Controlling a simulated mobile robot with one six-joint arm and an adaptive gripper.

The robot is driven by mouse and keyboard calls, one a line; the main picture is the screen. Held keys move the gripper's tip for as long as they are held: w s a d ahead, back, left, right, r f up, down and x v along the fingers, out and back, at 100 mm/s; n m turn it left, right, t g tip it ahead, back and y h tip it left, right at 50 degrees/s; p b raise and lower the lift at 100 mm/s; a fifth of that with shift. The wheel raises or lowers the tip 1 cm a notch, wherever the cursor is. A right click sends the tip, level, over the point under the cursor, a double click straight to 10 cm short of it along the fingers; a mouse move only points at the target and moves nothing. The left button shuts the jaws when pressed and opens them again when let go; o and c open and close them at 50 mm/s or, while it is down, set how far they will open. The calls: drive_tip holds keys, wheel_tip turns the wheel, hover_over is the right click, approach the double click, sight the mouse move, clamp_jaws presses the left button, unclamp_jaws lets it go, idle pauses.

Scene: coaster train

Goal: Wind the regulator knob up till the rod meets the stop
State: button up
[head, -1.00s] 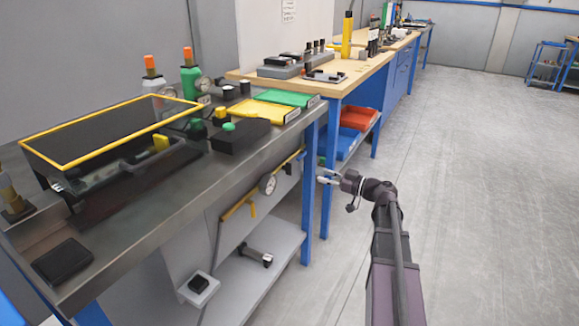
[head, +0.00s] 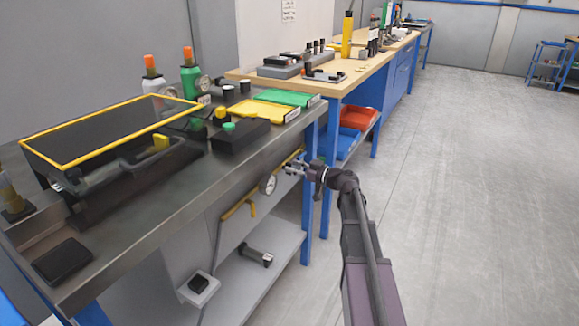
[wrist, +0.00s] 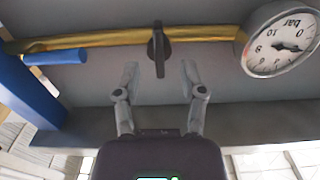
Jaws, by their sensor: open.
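A black winged knob (wrist: 157,48) sits on a yellow pipe (wrist: 85,41) under the bench in the wrist view. A round gauge marked in bar (wrist: 282,40) is to its right; the gauge also shows in the head view (head: 268,184). My gripper (wrist: 161,70) is open and empty. Its fingertips are spread to the left and right of the knob's lower end, and I see no contact with it. In the head view my gripper (head: 294,167) is under the bench's front edge, just right of the gauge. I cannot make out a rod or stop.
The metal bench top (head: 215,185) overhangs the pipe. A blue leg (head: 308,200) stands close to my gripper; a blue bar (wrist: 55,57) shows at left in the wrist view. A lower shelf (head: 270,270) is beneath. The floor at right is clear.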

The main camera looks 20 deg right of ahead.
drive_tip(key=shift+x, duration=1)
clamp_jaws()
drive_tip(key=shift+s, duration=0.1)
